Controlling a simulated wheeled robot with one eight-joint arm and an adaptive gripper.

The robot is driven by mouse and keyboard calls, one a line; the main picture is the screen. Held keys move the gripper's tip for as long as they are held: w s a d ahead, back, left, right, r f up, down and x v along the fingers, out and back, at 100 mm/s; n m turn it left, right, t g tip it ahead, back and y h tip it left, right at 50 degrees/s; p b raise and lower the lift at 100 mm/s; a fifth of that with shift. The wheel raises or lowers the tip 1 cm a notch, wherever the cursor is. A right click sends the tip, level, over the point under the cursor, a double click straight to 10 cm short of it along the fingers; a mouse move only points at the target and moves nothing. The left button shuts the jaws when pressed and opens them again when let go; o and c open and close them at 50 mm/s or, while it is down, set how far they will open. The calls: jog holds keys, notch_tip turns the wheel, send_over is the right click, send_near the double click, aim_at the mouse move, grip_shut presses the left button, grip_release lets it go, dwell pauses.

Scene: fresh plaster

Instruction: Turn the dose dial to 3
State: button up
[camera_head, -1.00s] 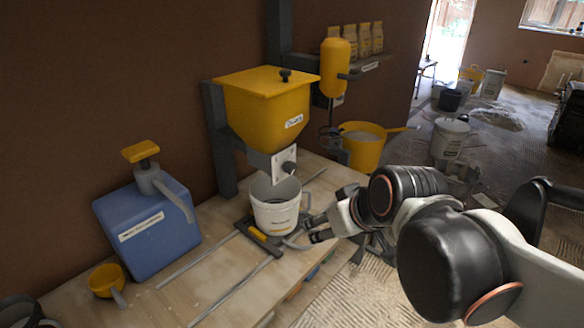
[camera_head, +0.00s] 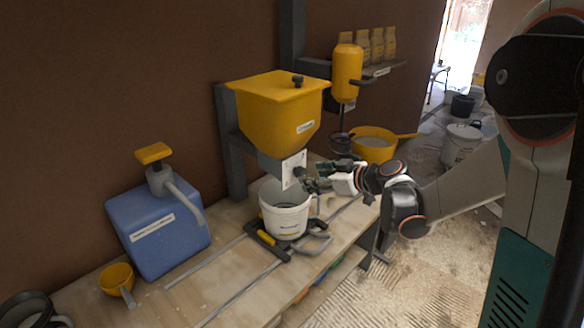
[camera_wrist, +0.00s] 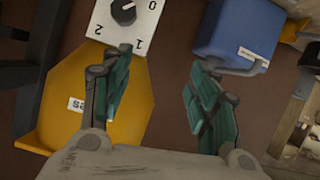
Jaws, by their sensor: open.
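The dose dial (camera_wrist: 123,12) is a dark round knob on a white plate (camera_wrist: 142,27) marked 0, 1 and 2 in the wrist view. No 3 is legible. In the head view the plate (camera_head: 289,173) sits on the outlet below the yellow hopper (camera_head: 275,110), and my gripper partly covers the knob. My gripper (camera_head: 308,178) is just right of the plate, above the white bucket (camera_head: 285,213). In the wrist view my gripper (camera_wrist: 163,95) has its green-padded fingers wide apart with nothing between them. The dial lies beyond the left finger's tip.
A blue pump container (camera_head: 160,232) stands left on the workbench, with a yellow scoop (camera_head: 117,279) before it. The bucket sits on a sliding carriage with rails (camera_head: 232,297). A yellow mixer (camera_head: 347,72) hangs right of the hopper, above a yellow tub (camera_head: 372,146).

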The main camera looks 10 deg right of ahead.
aim_at(304, 175)
jog(key=w+d+f+n+t+y+b, duration=0.1)
jog(key=w+d+f+n+t+y, duration=0.2)
jog(key=d+f, duration=0.5)
jog(key=shift+m+t, duration=0.3)
jog(key=shift+m, duration=0.1)
jog(key=b+x, duration=0.1)
jog(key=x, duration=0.4)
jog(key=b+x, duration=0.1)
jog(key=x, duration=0.4)
jog(key=b+x, duration=0.1)
jog(key=x, duration=0.4)
jog(key=shift+s+f+b, duration=0.1)
jog(key=shift+f+b, duration=0.2)
jog(key=shift+b, duration=0.05)
jog(key=c, duration=1.1)
